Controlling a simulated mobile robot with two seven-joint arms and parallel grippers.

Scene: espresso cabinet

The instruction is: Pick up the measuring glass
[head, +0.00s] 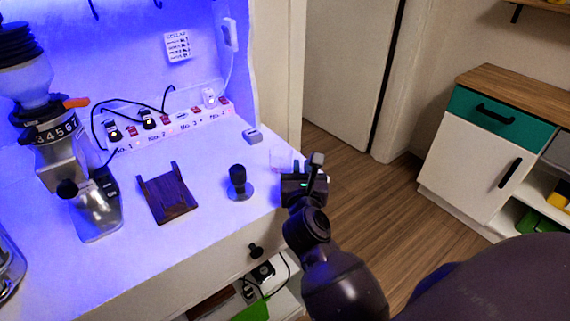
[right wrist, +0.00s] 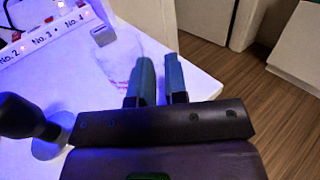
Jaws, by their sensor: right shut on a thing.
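The measuring glass (head: 281,161) is a small, clear vessel at the right edge of the white counter, hard to make out against it. In the right wrist view the glass (right wrist: 116,74) shows faint red markings, just left of and beyond the fingers. My right gripper (head: 304,178) is at the counter's right edge, shut on the glass at its right side. In the right wrist view its two fingers (right wrist: 158,75) are close together with a narrow gap. The exact contact is hidden by the fingers. My left gripper is not in view.
A black-handled tamper (head: 238,181) stands left of the gripper. A wooden stand (head: 168,194) and a grinder (head: 60,150) are further left. A small grey box (head: 252,136) sits behind, near a numbered power strip (head: 180,123). Open floor lies to the right.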

